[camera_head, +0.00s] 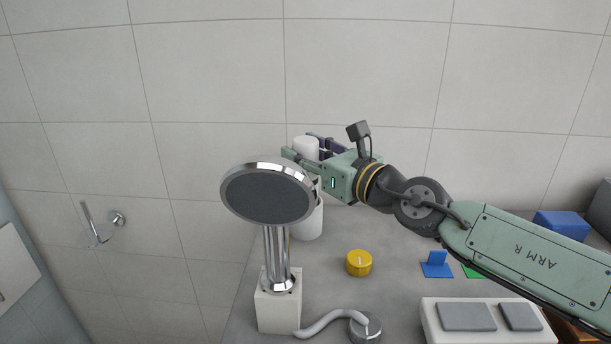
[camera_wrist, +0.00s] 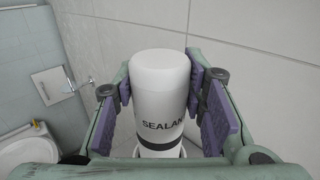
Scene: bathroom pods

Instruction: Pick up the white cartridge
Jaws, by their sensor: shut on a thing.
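The white cartridge (camera_wrist: 160,88) stands upright between my fingers in the wrist view, with dark lettering reading "SEALAN" and a dark band low down. My gripper (camera_wrist: 166,95) is shut on it, with a purple pad on each side. In the head view, the cartridge's white top (camera_head: 306,147) shows between the fingers of my gripper (camera_head: 308,150). A white cylindrical shape (camera_head: 309,222) shows below the gripper, partly hidden by the shower head. I cannot tell whether the cartridge's base is lifted off what is below it.
A shower head (camera_head: 268,194) on a chrome post stands in front of the cartridge. A yellow knob (camera_head: 359,263), a blue piece (camera_head: 437,265) and a white box with grey pads (camera_head: 484,318) are on the grey counter (camera_head: 345,225). A tiled wall is close behind.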

